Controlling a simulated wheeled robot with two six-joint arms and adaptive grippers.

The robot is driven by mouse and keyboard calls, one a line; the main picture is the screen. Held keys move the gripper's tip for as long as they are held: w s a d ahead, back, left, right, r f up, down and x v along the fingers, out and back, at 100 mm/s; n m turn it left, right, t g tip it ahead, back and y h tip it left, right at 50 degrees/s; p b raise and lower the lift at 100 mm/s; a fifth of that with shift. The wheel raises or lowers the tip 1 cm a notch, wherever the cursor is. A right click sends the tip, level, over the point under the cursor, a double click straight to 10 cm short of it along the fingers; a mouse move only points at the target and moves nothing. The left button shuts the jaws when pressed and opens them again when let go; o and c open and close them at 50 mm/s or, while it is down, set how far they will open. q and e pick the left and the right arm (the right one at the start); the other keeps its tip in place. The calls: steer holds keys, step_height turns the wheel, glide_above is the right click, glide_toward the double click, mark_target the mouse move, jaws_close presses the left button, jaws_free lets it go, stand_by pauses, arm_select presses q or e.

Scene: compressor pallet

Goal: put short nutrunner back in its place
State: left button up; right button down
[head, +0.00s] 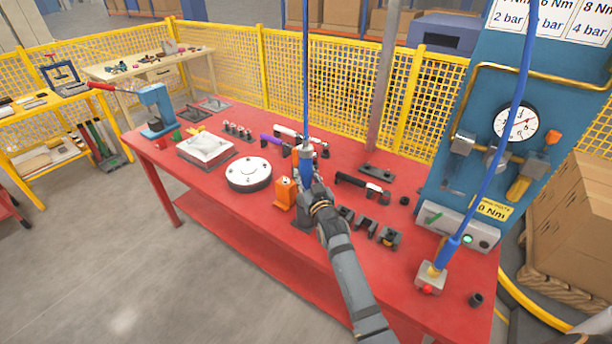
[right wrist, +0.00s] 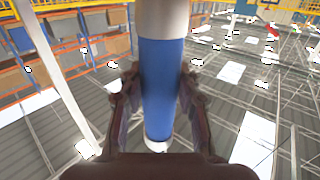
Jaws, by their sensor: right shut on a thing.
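My right gripper (head: 311,188) is shut on a blue upright tool (head: 306,166), which looks like the short nutrunner. The blue body with pale metal ends also shows in the right wrist view (right wrist: 161,85), between the two fingers (right wrist: 160,100). A blue hose (head: 305,70) runs straight up from its top. The tool is over the middle of the red table; its lower end is partly hidden by my gripper. Which spot is its place I cannot tell. My left gripper is not in view.
The red table (head: 225,120) carries an orange block (head: 284,193), a white round part (head: 248,174), several black holders (head: 366,225) and a black-handled tool (head: 362,186). A blue panel with a gauge (head: 516,123) stands at the right. Yellow mesh fencing (head: 340,75) runs behind.

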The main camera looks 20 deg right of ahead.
steer(key=c, duration=0.8)
jaws_free()
steer(key=shift+s+r, duration=0.1)
steer(key=shift+c, duration=0.2)
steer(key=shift+f, duration=0.3)
steer(key=s, duration=1.2)
steer(key=shift+r, duration=0.25)
